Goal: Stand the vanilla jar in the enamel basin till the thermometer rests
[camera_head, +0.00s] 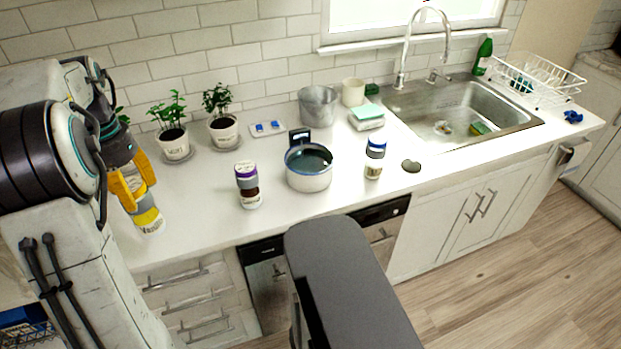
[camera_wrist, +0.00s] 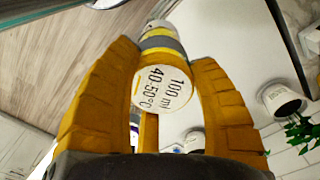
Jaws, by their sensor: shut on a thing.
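My gripper (camera_head: 133,186), with yellow fingers, is at the left of the counter, shut on the vanilla jar (camera_head: 149,218). The jar has a yellow band and a white label reading "Vanilla", and leans slightly. I cannot tell whether its base touches the counter. The white enamel basin (camera_head: 309,181) with a blue rim stands mid-counter, right of my gripper, holding dark liquid. A small black device, likely the thermometer (camera_head: 299,137), is at its back rim; its reading is illegible.
A purple-lidded jar (camera_head: 247,187) stands between my gripper and the basin. A blue-lidded jar (camera_head: 375,158) stands right of the basin. Two potted plants (camera_head: 175,147) (camera_head: 223,131) and a metal pot (camera_head: 319,107) stand behind. The sink (camera_head: 459,112) is farther right.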

